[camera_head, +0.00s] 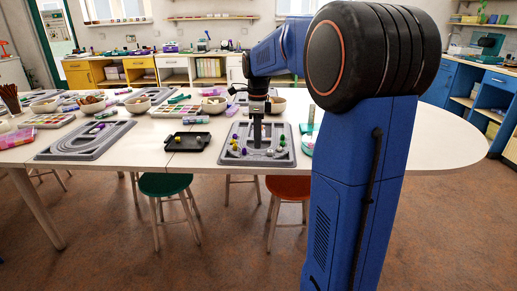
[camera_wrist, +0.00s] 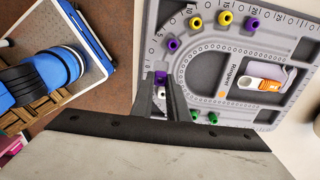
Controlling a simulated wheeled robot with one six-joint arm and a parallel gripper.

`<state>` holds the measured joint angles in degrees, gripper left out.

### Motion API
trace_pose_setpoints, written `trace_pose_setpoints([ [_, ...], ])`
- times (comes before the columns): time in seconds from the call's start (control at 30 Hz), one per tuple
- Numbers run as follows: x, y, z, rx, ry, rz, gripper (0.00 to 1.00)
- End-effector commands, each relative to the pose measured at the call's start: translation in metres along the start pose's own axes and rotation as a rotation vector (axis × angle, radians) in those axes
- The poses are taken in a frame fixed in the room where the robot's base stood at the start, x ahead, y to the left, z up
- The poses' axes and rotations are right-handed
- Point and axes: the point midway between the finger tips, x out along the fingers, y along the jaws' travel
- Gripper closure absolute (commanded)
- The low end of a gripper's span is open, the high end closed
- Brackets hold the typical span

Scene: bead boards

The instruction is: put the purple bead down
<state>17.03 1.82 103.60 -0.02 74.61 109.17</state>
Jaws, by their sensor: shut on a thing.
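The purple bead (camera_wrist: 160,77) shows between the tips of my gripper (camera_wrist: 162,88) in the wrist view, and my gripper is shut on it. The grey bead board (camera_wrist: 210,62) lies below and to the right, with my fingertips over its edge. I cannot tell the gap between bead and board. In the head view my gripper (camera_head: 257,140) points straight down over the board (camera_head: 284,161); the held bead cannot be made out there.
On the board lie purple (camera_wrist: 173,44), yellow (camera_wrist: 196,23) and green beads (camera_wrist: 213,118), and an orange-and-white thing (camera_wrist: 262,84). A black tray (camera_head: 187,147) and another grey board (camera_head: 60,153) lie to the left on the white table. Bowls stand behind.

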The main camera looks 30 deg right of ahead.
Motion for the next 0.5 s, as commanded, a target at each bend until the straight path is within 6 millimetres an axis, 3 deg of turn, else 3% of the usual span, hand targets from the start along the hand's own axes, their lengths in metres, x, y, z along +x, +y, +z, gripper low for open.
trace_pose_setpoints([
  [0.3, 0.033, 0.0, 0.0, 0.0, 0.0, 0.001, 1.0],
  [0.5, 0.037, 0.0, 0.0, 0.0, 0.0, -0.001, 1.0],
])
